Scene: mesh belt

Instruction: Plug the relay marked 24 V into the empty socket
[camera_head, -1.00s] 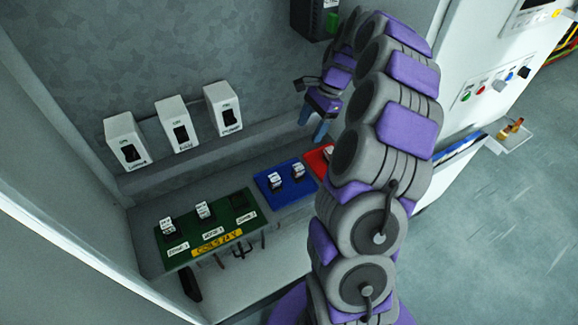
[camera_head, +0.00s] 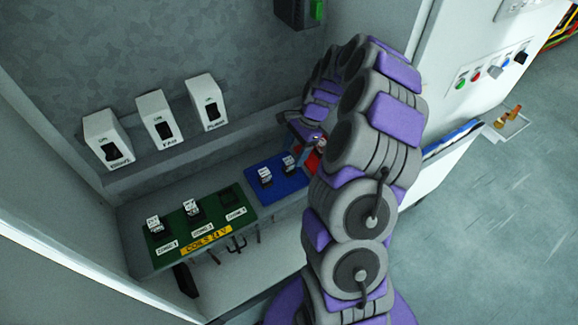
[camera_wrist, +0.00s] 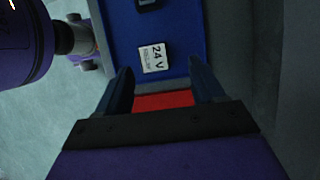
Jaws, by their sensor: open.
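The relay marked 24 V (camera_wrist: 153,58) stands on the blue tray (camera_wrist: 190,30), its white label up in the wrist view. It appears to be the right one of two relays there in the head view (camera_head: 289,165). My gripper (camera_wrist: 163,82) is open and empty, its fingers on either side of a red surface, short of the relay. In the head view my gripper (camera_head: 316,142) is low over the red area, partly hidden by my arm. The empty socket (camera_head: 235,195) is a dark square at the right of the green board (camera_head: 215,218).
Two relays (camera_head: 155,224) (camera_head: 191,208) sit in the green board's other places, above a yellow "COILS 24 V" label (camera_head: 206,240). Another relay (camera_head: 265,177) stands on the blue tray. Three white switch boxes (camera_head: 160,117) line the ledge behind. Cabinet walls enclose the left and back.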

